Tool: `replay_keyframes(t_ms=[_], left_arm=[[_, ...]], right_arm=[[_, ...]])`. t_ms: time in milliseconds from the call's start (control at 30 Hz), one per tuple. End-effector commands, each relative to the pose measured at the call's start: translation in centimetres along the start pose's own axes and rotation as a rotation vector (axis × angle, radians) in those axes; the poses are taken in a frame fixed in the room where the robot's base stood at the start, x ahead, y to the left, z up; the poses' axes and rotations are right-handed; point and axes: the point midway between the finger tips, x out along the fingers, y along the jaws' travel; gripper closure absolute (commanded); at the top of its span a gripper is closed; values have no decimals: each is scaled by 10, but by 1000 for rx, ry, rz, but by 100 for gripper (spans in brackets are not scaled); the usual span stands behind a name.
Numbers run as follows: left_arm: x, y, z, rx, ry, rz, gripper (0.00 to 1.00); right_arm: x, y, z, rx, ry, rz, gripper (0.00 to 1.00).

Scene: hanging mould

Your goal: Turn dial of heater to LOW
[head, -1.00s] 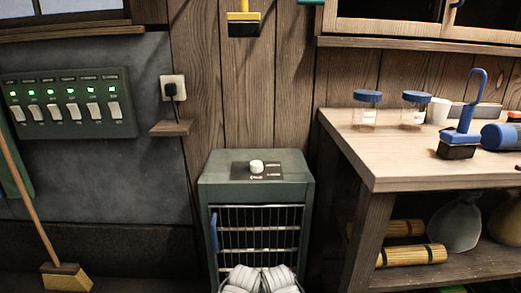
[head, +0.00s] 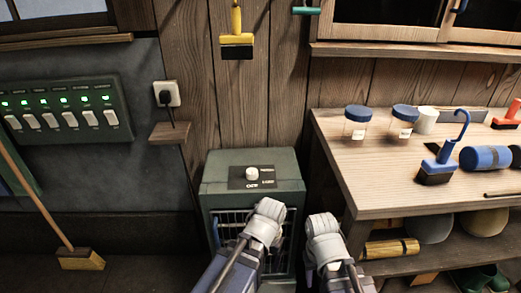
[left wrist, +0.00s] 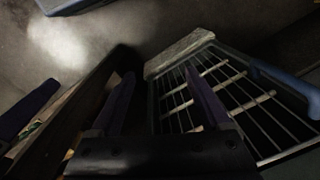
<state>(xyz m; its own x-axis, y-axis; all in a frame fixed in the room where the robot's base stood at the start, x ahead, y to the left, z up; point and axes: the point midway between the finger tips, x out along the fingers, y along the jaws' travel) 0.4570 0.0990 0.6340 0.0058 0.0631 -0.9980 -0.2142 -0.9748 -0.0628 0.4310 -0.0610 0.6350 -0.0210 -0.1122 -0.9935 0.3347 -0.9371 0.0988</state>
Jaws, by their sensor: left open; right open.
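The heater (head: 215,184) is a dark green box standing on the floor against the plank wall. Its white round dial (head: 252,173) sits on a dark label plate on top; the lettering is too small to read surely. My left gripper (head: 266,218) is in front of the heater, below and right of the dial and apart from it. In the left wrist view, my left gripper (left wrist: 160,88) is open and empty, its fingers before the heater's wire grille (left wrist: 225,98). My right gripper (head: 323,230) is right of the heater, open, with its fingertips hidden.
A wooden workbench (head: 400,185) with jars (head: 356,124) and a blue brush (head: 437,168) stands close on the right. A switch panel (head: 65,115), a plugged socket (head: 166,94) and a small shelf (head: 170,132) are on the left wall. Space above the heater is clear.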

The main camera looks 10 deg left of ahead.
Motion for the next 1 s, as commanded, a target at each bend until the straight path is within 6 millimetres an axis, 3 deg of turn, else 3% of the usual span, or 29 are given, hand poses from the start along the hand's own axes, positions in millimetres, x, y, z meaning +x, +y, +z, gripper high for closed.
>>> replay_keyframes(t_ms=[33,367,467,600,700,800,1000], left_arm=[[-33,-8,-2,-16,4,5,20],[-138,-55,-26,-76,63,53,20],[-169,-73,-42,-62,100,76,20],[-206,-107,-82,17,191,113,20],[-218,-134,-119,125,287,128,20],[-223,-150,-140,205,354,126,20],[-227,-163,-155,273,407,118,20]], right_arm=[[-34,3,2,1,0,0,50],[-140,13,8,5,-1,-3,50],[-171,16,10,7,-2,-3,50],[-207,20,12,8,-2,-4,50],[-216,21,13,9,-2,-4,50],[-217,21,13,9,-2,-4,50],[-218,21,13,9,-2,-4,50]])
